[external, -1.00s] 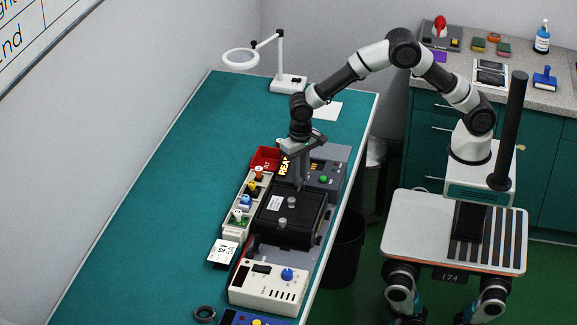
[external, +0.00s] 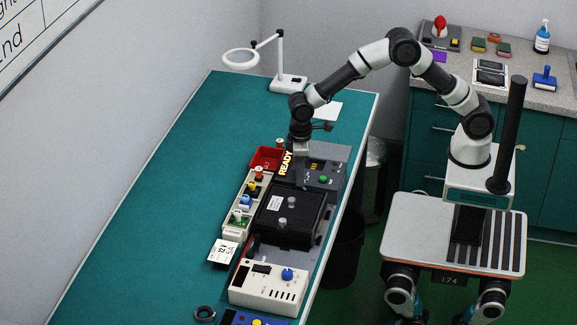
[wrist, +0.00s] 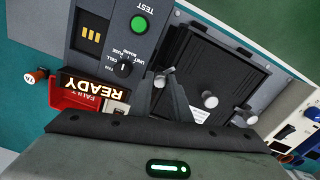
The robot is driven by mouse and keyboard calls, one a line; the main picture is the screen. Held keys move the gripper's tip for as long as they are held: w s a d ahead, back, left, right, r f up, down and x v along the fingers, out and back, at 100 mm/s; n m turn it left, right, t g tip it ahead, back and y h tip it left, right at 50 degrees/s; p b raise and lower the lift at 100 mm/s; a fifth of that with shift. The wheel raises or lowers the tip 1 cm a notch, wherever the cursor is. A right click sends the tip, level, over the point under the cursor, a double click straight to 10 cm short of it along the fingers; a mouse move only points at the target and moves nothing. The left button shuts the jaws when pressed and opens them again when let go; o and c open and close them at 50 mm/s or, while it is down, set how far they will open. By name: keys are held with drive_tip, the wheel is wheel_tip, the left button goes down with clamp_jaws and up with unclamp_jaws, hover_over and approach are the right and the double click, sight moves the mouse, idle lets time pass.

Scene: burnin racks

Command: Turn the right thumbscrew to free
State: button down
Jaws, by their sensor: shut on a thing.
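The right thumbscrew (wrist: 166,73) is a small silver winged screw at the edge of the black cover (wrist: 222,62) in the wrist view. My gripper (wrist: 160,82) is shut on it, and the dark fingers hide part of it. In the external view my gripper (external: 302,186) points straight down at the far end of the black cover (external: 273,226). A second silver thumbscrew (wrist: 244,115) sits at the cover's other end. A round pale knob (wrist: 210,100) stands on the cover between them. I cannot tell from the frames whether the held screw is loose.
Beside the cover are a dial (wrist: 124,67), a green TEST button (wrist: 139,25) and a lit READY sign (wrist: 92,87). A red bin (external: 265,158) and a rack of coloured parts (external: 246,205) stand close by. The bench's left side (external: 150,190) is clear.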

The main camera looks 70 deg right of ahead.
drive_tip(key=n, duration=0.5)
drive_tip(key=shift+n, duration=0.3)
idle(0.4)
drive_tip(key=c, duration=1.7)
unclamp_jaws()
drive_tip(key=shift+o, duration=0.2)
drive_tip(key=shift+r, duration=0.1)
wheel_tip(320, 180, up, 17)
drive_tip(key=shift+r, duration=0.15)
